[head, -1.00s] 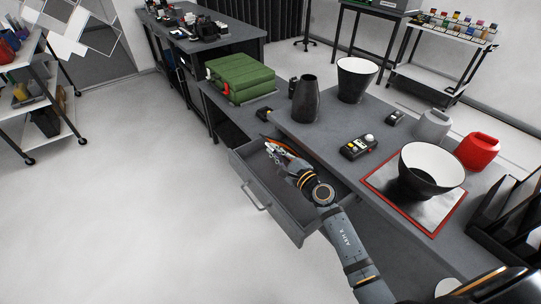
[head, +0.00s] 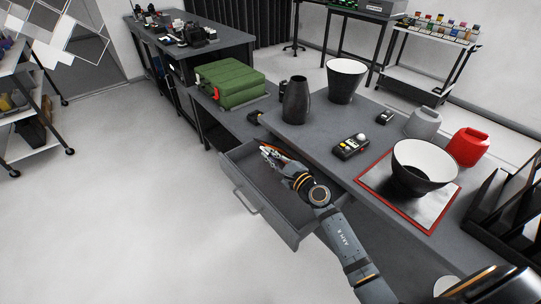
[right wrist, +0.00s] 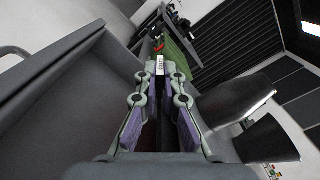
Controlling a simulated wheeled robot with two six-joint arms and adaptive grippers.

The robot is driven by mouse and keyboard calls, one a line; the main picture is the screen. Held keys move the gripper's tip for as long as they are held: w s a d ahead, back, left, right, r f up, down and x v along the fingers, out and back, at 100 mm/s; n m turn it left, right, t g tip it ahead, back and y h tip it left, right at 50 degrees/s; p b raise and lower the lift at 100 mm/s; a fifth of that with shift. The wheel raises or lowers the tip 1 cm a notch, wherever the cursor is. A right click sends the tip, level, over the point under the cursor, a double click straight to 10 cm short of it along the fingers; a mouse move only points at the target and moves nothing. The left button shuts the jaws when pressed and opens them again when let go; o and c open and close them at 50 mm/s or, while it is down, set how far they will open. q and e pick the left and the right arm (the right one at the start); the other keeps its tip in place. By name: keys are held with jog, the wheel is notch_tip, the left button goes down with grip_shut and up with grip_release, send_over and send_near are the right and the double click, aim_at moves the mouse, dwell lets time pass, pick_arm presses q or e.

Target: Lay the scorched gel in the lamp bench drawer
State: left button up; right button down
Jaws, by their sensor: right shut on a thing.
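My right gripper (head: 270,157) reaches from the lower right over the open drawer (head: 240,186) of the grey lamp bench (head: 310,140). It is shut on a thin reddish-orange piece, the scorched gel (head: 286,157), which shows only as a sliver beside the fingers. Most of the gel is hidden by the gripper. In the right wrist view the gripper (right wrist: 160,75) points along the drawer's inside, with the drawer wall (right wrist: 65,75) to its left. I cannot tell whether the gel touches the drawer floor. The visible drawer floor looks bare. My left gripper is out of view.
On the bench stand a dark vase-like vessel (head: 296,103), a white-lined cone (head: 345,80), a small control box (head: 351,147) and a wide bowl-like reflector (head: 424,165) on a red-edged mat. A green case (head: 230,82) sits behind the drawer. Floor left of the drawer is clear.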

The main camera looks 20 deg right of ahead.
jog(key=shift+f, duration=0.15)
jog(key=c, duration=1.4)
grip_release()
jog(key=v, duration=0.7)
jog(key=shift+s, duration=0.25)
